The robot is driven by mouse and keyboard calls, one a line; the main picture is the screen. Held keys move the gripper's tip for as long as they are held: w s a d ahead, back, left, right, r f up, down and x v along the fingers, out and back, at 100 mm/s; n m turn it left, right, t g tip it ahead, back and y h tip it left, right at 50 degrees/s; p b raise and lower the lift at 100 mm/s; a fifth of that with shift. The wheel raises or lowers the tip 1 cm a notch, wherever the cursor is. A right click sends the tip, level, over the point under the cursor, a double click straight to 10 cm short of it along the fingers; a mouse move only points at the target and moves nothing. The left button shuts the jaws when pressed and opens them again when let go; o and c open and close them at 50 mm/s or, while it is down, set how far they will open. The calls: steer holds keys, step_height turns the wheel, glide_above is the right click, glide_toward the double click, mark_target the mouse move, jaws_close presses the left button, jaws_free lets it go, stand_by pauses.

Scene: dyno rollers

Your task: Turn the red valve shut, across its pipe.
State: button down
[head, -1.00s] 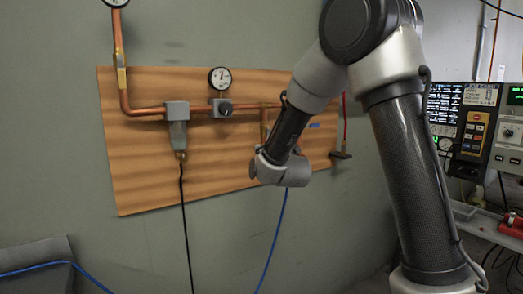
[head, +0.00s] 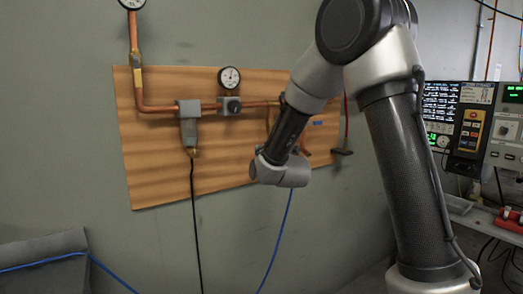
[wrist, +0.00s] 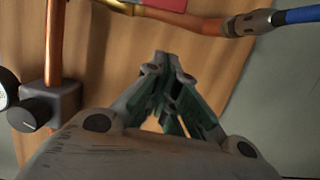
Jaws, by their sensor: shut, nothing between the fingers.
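A red part (wrist: 167,4), which may be the red valve's handle, shows only in part at the top edge of the wrist view. It sits beside a yellow piece, above a copper pipe (wrist: 185,19); I cannot tell how it is turned. In the head view I cannot make out the valve, and my arm covers part of the pipework there. My gripper (wrist: 168,58) is shut and empty in front of the wooden board. In the wrist view its fingertips are below the pipe and apart from it. In the head view its fingers are hidden behind my wrist.
The wooden board (head: 160,170) on the wall carries copper pipe, a gauge (head: 229,77) and a grey regulator (head: 189,123). A black hose and a blue hose (head: 278,240) hang below. Instruments (head: 460,125) stand on a bench at right. A grey box (head: 45,270) is at lower left.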

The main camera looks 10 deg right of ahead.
steer(key=s, duration=0.8)
steer(key=shift+s+d, duration=0.15)
